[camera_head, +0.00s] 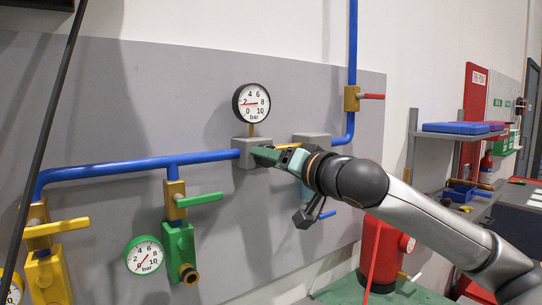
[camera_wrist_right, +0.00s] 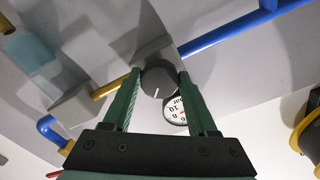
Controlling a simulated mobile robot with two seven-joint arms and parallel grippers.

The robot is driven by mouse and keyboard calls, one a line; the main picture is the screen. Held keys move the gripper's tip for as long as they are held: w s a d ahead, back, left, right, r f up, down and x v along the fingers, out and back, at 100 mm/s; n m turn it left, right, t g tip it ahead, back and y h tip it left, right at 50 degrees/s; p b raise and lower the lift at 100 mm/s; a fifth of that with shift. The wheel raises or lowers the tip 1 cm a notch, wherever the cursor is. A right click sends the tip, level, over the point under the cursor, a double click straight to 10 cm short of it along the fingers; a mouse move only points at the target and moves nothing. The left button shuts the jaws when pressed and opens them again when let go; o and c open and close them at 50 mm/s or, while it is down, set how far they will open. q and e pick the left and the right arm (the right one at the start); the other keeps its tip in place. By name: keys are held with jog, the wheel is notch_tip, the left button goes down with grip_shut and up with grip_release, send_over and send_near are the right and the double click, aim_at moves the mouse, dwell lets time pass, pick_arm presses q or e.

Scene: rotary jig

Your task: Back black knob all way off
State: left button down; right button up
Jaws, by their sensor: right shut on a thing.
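The black knob (camera_wrist_right: 159,77) is a dark round dial with a white pointer line, which points down and slightly left in the right wrist view. It sits on the front of a grey block (camera_head: 243,160) on the blue pipe. My right gripper (camera_head: 268,156) is shut on the knob, with a green finger on either side of it. In the head view the fingers mostly hide the knob. The round white gauge (camera_head: 251,103) above the block has its red needle near 2; part of it shows in the right wrist view (camera_wrist_right: 175,111). My left gripper is not in view.
A second grey block (camera_head: 312,138) is just right, partly behind my right arm. A red-handled valve (camera_head: 352,98) is on the upright blue pipe. A green-handled valve (camera_head: 176,200), a green gauge (camera_head: 144,255) and a yellow valve (camera_head: 40,235) are at lower left. A shelf (camera_head: 460,134) stands right.

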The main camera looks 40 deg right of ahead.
jog(key=n+p, duration=0.1)
jog(key=n, duration=0.7)
jog(key=shift+d+f+n, duration=0.1)
jog(key=shift+d+n, duration=0.05)
jog(key=shift+n, duration=0.25)
jog(key=shift+n+p, duration=0.3)
jog(key=o, duration=1.4)
